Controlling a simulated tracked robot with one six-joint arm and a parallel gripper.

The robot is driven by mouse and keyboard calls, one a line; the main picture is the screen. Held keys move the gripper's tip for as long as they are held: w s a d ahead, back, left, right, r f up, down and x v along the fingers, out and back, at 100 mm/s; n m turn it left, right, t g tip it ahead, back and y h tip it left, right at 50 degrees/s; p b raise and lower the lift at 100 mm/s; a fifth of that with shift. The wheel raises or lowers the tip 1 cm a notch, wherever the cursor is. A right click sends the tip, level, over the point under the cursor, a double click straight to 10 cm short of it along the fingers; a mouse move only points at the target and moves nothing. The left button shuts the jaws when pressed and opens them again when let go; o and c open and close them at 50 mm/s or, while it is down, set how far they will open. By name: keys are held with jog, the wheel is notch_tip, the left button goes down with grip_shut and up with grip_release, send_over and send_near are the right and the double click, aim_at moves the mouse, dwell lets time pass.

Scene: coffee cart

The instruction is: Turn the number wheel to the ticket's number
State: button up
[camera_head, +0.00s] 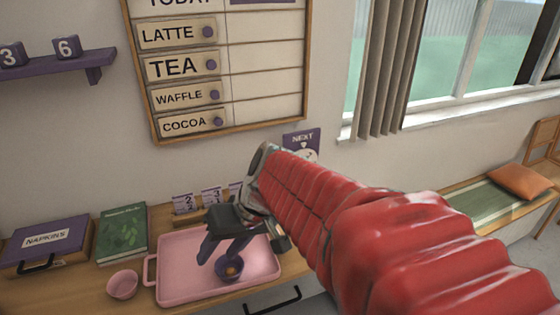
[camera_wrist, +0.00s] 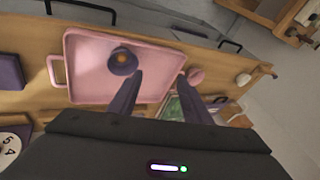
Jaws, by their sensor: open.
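The number wheel is a white disc on a purple NEXT sign (camera_head: 302,138) on the wall under the menu board; my arm hides most of the disc in the head view. In the wrist view the white wheel (camera_wrist: 12,147) is cut off at the lower left corner, with a 5 and a 4 readable. Purple number tickets stand in a row on the counter: a 2 (camera_head: 184,202), a 3 (camera_head: 211,197) and one partly hidden behind my gripper. My gripper (camera_head: 222,247) is open and empty above the pink tray, apart from the wheel; its fingers (camera_wrist: 161,78) also show in the wrist view.
The pink tray (camera_head: 176,290) holds a small purple cup (camera_head: 229,270) close to my fingers. A pink bowl (camera_head: 122,284), a green book (camera_head: 123,235) and a napkins box (camera_head: 46,243) are to the left. The menu board (camera_head: 268,88) hangs above.

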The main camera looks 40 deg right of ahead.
jog(key=w+d+f+m+t+y, duration=0.1)
jog(key=w+d+m+t, duration=0.3)
jog(key=d, duration=0.6)
jog(key=w+d+f+t+y, duration=0.15)
jog(key=w+d, duration=0.35)
jog(key=d, duration=0.5)
jog(key=s+d+f+m+t+h, duration=0.1)
jog(key=s+d+m+t+h, duration=0.1)
jog(key=d, duration=0.9)
jog(key=s+d+f+m+t+h, duration=0.2)
jog(key=d+h, duration=0.3)
jog(key=d, duration=0.7)
jog(key=shift+s+d+m+t, duration=0.25)
jog(key=shift+m+t, duration=0.25)
jog(key=shift+t, duration=0.15)
jog(key=shift+a, duration=0.1)
jog(key=x, duration=1.4)
jog(key=shift+s+a+r, duration=0.1)
jog(key=shift+c, duration=0.6)
